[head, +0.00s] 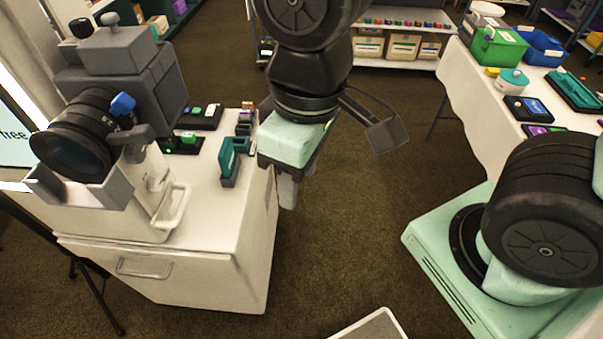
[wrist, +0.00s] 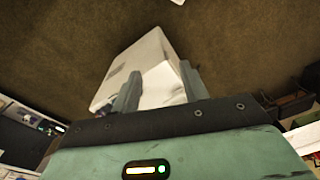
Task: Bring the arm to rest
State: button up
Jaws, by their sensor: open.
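My gripper (head: 288,188) hangs from my arm in the middle of the head view, fingers pointing down. It is just right of the white cabinet's (head: 215,250) right edge, over the carpet side. In the wrist view my gripper's two fingers (wrist: 158,82) stand apart, with nothing held between them. A white boxy shape (wrist: 145,65) shows beyond the fingers against brown carpet; I cannot tell whether the fingers are near it.
A camera (head: 85,135) and a teal holder (head: 230,162) stand on the cabinet, left of my gripper. A white-covered table (head: 470,100) at the right holds a green bin (head: 498,48) and a blue bin (head: 543,48). Open carpet (head: 340,230) lies between cabinet and table.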

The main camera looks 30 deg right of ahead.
jog(key=shift+s+d+f, duration=0.1)
jog(key=shift+s+f, duration=0.05)
jog(key=shift+s+d+f, duration=0.6)
jog(key=shift+s+d, duration=0.05)
jog(key=shift+d, duration=0.05)
dwell(0.6)
